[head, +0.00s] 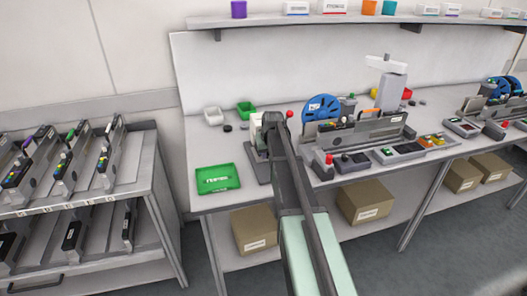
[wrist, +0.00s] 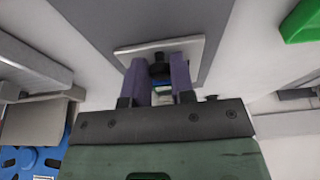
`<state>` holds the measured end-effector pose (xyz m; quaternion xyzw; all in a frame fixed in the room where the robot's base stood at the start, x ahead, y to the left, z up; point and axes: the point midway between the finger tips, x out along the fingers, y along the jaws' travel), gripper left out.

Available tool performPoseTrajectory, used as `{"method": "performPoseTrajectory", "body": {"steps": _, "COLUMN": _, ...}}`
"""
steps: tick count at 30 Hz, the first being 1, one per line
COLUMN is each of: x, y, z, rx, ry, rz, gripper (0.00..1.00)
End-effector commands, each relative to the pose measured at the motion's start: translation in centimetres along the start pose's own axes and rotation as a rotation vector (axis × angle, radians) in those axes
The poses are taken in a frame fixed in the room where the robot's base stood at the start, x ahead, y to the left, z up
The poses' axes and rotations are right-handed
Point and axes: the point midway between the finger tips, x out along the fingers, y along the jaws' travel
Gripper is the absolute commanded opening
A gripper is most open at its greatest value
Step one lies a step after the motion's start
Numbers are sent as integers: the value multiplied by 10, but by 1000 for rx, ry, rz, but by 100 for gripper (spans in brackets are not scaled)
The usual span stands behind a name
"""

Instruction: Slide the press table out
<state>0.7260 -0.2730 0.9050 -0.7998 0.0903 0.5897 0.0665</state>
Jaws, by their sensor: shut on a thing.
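In the wrist view my gripper (wrist: 160,72) has its two purple fingers closed around a small dark knob (wrist: 160,58). The knob stands at a light grey plate (wrist: 195,49), which I take to be the press table's front. A wide dark grey surface (wrist: 150,18) lies beyond the plate. In the head view my arm reaches over the workbench to a small grey machine (head: 254,150), seemingly the press, left of the blue reel. My arm hides much of this machine, the knob and the fingertips there.
A green tray (head: 218,179) lies at the bench's left front. A feeder unit with a blue reel (head: 321,108) and a red-knobbed box (head: 329,165) stand to the right. A trolley (head: 90,200) stands left.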

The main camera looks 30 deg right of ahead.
Motion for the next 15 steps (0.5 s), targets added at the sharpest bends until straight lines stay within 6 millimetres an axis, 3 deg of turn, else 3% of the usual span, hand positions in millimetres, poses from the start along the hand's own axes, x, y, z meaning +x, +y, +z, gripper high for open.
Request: {"method": "performPoseTrajectory", "body": {"steps": 15, "x": -6, "y": 0, "z": 21, "rx": 0, "ry": 0, "rz": 0, "gripper": 10}}
